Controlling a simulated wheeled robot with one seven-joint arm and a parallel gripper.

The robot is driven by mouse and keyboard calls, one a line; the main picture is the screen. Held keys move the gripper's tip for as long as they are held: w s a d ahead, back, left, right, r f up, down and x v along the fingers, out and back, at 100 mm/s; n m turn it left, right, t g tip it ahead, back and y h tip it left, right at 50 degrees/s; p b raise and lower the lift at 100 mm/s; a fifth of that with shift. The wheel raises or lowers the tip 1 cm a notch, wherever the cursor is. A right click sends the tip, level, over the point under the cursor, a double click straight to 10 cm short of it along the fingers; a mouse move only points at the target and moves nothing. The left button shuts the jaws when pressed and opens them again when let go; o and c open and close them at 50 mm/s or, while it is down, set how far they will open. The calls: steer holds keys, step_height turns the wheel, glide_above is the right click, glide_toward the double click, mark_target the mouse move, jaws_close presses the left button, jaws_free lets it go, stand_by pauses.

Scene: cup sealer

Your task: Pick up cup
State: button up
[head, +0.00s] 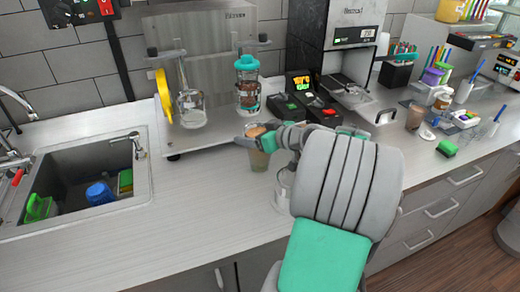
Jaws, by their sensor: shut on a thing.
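A clear cup with a brownish drink (259,160) is at the middle of the counter (185,208), just in front of a metal stand. My gripper (262,137) is at the cup's upper part, coming from the right, and is shut on it. The fingers and wrist cover part of the cup's rim and right side. The cup looks upright. I cannot tell whether its base touches the counter.
The metal stand (205,138) holds a glass vessel (190,105) and a teal-lidded container (247,84) close behind the cup. A sink (75,180) lies at left. A dispenser machine (345,50) stands behind right. The front counter left of my arm is clear.

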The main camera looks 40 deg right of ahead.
steer(key=c, duration=0.7)
steer(key=shift+r, duration=0.1)
steer(key=shift+c, duration=0.6)
